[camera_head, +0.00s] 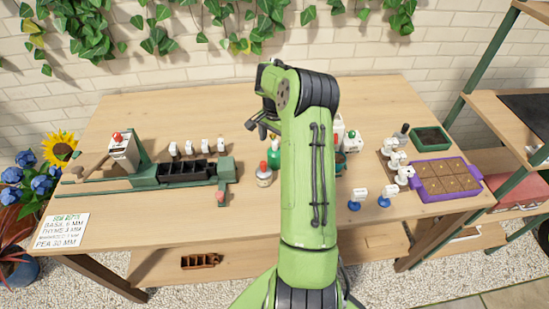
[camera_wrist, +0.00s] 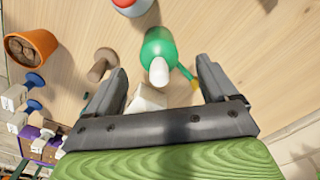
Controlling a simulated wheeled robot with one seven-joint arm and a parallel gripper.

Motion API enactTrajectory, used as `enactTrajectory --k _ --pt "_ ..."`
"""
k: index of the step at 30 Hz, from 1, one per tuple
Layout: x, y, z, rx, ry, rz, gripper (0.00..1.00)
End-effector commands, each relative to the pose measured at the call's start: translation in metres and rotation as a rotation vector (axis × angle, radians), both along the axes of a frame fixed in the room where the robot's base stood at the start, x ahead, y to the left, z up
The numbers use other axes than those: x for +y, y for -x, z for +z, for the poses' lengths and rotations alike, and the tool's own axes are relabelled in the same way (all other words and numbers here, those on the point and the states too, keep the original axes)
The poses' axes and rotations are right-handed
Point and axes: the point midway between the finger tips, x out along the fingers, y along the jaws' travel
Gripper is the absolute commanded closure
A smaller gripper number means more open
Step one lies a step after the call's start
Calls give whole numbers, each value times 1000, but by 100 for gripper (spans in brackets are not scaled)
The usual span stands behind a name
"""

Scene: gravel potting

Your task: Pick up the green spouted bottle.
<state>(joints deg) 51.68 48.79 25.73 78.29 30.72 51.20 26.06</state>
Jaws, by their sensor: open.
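The green spouted bottle (camera_wrist: 160,45) stands on the table in the wrist view, with a pale tip and a small yellowish spout. It lies just beyond my gripper (camera_wrist: 157,88), roughly between the lines of its two fingers. My gripper is open and empty, with the fingers wide apart. My gripper (camera_head: 261,127) there is above the table, behind the bottle in the picture, seen only in part.
A wooden-handled tool (camera_wrist: 102,64), a pale block (camera_wrist: 146,98) and a terracotta pot (camera_wrist: 29,45) are near in the wrist view. The table's back left (camera_head: 170,112) is clear. A purple tray (camera_head: 424,192) sits right.

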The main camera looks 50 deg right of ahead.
Motion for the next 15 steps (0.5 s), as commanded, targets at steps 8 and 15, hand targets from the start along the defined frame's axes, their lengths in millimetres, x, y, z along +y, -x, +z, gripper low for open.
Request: enactTrajectory --k 8,15 --pt "0 1 -47 1 -3 1 14" --pt "0 1 -48 0 0 1 15"
